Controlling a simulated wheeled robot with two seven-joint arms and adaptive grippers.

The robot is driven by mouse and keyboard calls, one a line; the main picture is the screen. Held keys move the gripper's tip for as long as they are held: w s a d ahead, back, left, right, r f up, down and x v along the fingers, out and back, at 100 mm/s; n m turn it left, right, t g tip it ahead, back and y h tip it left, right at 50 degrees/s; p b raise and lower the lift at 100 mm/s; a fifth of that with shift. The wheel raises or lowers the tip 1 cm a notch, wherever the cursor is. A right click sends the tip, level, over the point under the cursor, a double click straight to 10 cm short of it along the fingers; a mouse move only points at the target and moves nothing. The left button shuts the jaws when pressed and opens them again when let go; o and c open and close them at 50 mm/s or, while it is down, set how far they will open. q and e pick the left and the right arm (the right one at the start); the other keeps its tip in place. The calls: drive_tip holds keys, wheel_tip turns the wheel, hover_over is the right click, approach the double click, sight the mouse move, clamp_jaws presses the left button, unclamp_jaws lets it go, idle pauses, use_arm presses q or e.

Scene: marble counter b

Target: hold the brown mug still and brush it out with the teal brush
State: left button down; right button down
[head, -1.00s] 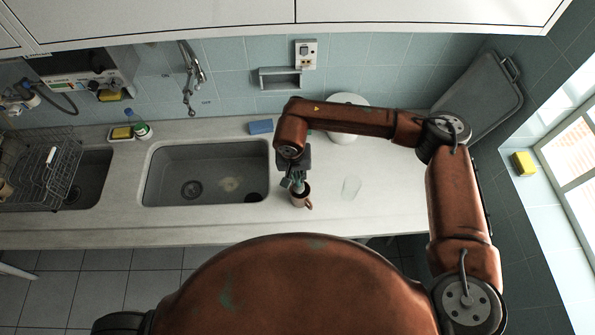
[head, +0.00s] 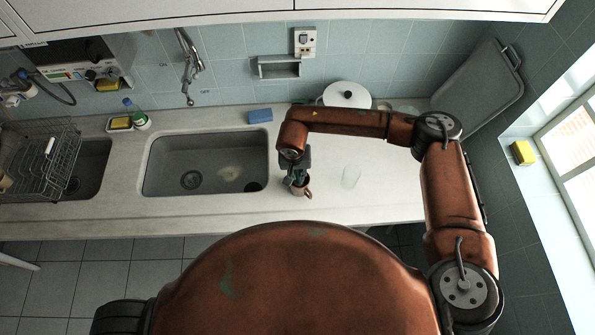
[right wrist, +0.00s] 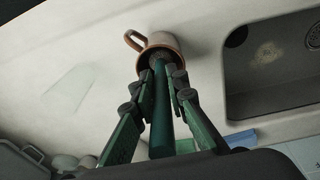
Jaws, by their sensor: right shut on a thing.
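The brown mug (head: 303,187) stands upright on the counter just right of the sink, its handle toward the front right. In the right wrist view the mug (right wrist: 163,41) shows its open mouth. My right gripper (head: 292,181) is directly above the mug and close to its rim. Its fingers (right wrist: 163,82) are shut on the teal brush (right wrist: 161,128), whose far end is inside the mug. The bristles are mostly hidden by the mug wall and the fingers. My left gripper is in neither view.
The sink (head: 205,163) lies to the left. A blue sponge (head: 260,116) and a white lidded pot (head: 346,95) are at the back.

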idle(0.5)
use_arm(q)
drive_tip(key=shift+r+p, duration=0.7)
use_arm(e)
drive_tip(key=shift+r, duration=2.45)
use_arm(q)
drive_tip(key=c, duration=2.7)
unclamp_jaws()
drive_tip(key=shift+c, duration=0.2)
